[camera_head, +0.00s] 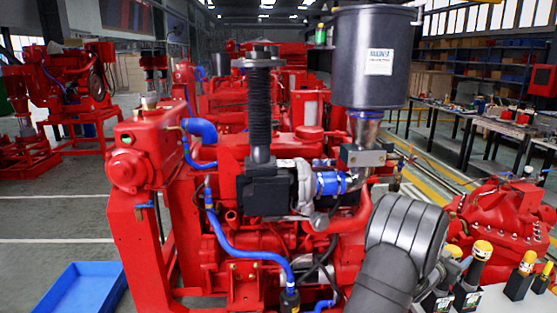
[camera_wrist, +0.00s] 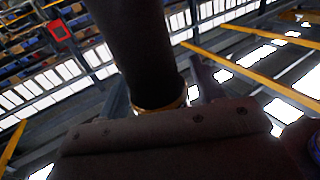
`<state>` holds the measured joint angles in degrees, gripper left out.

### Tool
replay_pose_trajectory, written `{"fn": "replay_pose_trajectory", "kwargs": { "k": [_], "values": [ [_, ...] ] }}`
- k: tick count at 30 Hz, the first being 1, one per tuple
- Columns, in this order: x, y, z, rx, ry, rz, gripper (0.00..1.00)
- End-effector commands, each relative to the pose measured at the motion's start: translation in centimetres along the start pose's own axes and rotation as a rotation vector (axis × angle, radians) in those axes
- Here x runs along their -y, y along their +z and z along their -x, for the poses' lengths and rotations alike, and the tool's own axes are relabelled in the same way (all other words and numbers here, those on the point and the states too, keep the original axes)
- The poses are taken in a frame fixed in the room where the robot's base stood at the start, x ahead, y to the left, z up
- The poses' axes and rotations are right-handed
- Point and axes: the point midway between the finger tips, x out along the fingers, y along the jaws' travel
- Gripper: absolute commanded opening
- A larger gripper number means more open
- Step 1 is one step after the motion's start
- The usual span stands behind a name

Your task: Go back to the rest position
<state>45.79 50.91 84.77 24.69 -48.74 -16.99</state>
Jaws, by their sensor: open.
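In the wrist view, a wide dark grey block with several screws (camera_wrist: 180,143) fills the bottom and seems to be part of my gripper; its fingertips do not show clearly. My gripper is open, and I see nothing held. A dark cylinder with a gold-coloured ring (camera_wrist: 143,50) rises behind the block; I cannot tell what it belongs to. The wrist camera faces the roof beams and bright windows. In the head view, the red diesel pumpset (camera_head: 230,268) fills the middle. A grey ribbed part and a dark tube, seemingly my arm, stand at the lower right, overlapping the pumpset in the picture.
A black canister (camera_head: 371,60) and a black threaded column (camera_head: 258,105) rise high from the pumpset. A blue tray (camera_head: 82,290) lies at lower left. Several yellow-topped tools (camera_head: 468,285) stand at lower right, near a red round housing (camera_head: 505,222).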

Motion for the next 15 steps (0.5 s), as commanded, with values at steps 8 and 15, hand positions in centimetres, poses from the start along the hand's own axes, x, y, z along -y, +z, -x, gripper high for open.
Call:
{"fn": "replay_pose_trajectory", "kwargs": {
  "k": [8, 15],
  "values": [
    [0.0, -4.6, 0.0, 0.001, 0.0, -0.001, 0.61],
    [0.0, -6.0, 0.0, 0.003, 0.0, 0.0, 0.61]
  ]
}}
